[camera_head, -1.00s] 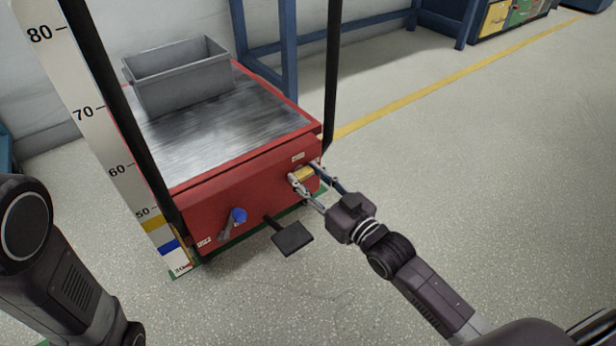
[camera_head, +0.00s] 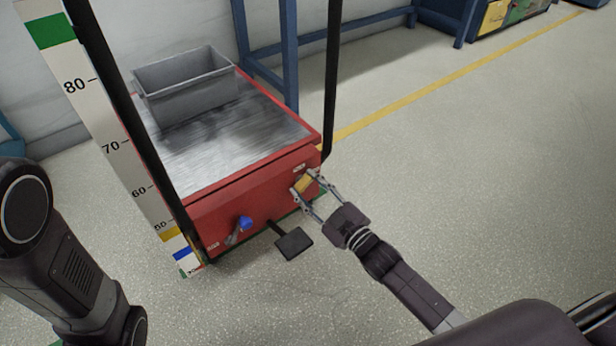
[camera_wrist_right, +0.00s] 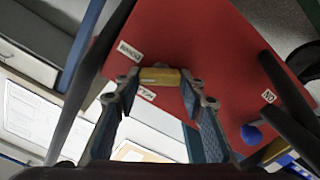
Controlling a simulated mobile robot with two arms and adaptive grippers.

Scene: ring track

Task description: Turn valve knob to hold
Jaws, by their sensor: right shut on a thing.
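The red cart (camera_head: 255,200) has a small yellow valve knob (camera_head: 303,184) on its front face, near the right corner. My right gripper (camera_head: 304,184) is shut on the knob, with a finger on either side. In the right wrist view the yellow knob (camera_wrist_right: 160,77) sits between the fingertips (camera_wrist_right: 160,80), against the red panel. Small white labels (camera_wrist_right: 130,50) lie around it, their lettering upside down or angled and partly hidden. In the head view the knob looks tilted. My left gripper is out of frame; only part of that arm shows at the left edge.
A blue-ended lever (camera_head: 245,223) and a black pedal (camera_head: 293,243) stick out from the cart front. A grey bin (camera_head: 186,88) stands on the metal top. Black posts rise at the cart's sides, beside a numbered scale (camera_head: 120,148). Floor to the right is clear.

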